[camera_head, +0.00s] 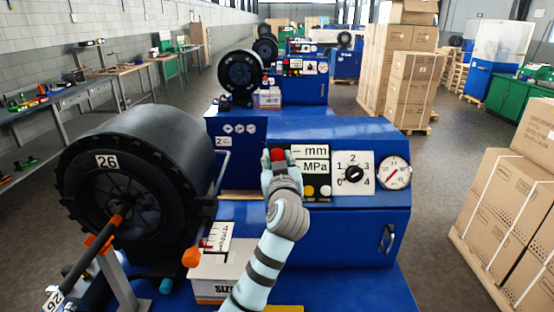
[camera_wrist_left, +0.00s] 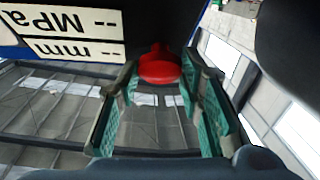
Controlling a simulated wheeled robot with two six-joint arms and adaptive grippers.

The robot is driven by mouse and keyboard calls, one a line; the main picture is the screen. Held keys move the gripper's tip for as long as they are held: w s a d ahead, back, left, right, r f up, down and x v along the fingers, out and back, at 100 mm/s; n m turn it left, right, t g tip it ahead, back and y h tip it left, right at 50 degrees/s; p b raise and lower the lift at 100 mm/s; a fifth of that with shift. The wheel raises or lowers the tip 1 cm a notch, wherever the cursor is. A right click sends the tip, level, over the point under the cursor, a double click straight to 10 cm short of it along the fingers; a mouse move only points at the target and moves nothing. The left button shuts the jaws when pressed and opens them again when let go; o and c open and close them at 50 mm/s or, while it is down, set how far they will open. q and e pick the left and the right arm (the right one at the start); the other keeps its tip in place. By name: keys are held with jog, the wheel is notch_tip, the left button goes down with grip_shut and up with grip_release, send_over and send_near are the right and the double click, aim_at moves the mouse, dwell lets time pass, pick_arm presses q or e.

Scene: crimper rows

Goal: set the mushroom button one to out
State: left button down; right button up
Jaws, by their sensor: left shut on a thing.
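The red mushroom button (camera_head: 277,154) is on the dark front panel of the blue crimper, left of the mm and MPa display (camera_head: 311,160). In the left wrist view the button (camera_wrist_left: 160,66) sits between the fingertips, its round head facing the camera. My left gripper (camera_head: 271,164) is at the button, and in the left wrist view its green-padded fingers (camera_wrist_left: 160,75) are shut on the button from both sides. The fingers partly cover the button in the head view. How far the button stands out from the panel cannot be told. My right gripper is not in view.
Right of the display are a dial knob (camera_head: 354,173) numbered 0 to 4 and a round gauge (camera_head: 394,173). A large black roller (camera_head: 130,165) marked 26 stands at left. Cardboard boxes (camera_head: 510,220) stand at right.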

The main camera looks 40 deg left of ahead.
pick_arm(q)
jog(key=c, duration=1.3)
grip_release()
jog(key=shift+o, duration=1.1)
jog(key=shift+s+d, duration=0.1)
jog(key=shift+d, duration=0.05)
jog(key=shift+s+r, duration=0.1)
jog(key=v, duration=0.7)
jog(key=shift+s+d, duration=0.25)
jog(key=shift+d, duration=0.1)
jog(key=shift+w+a, duration=0.1)
jog(key=shift+a, duration=0.05)
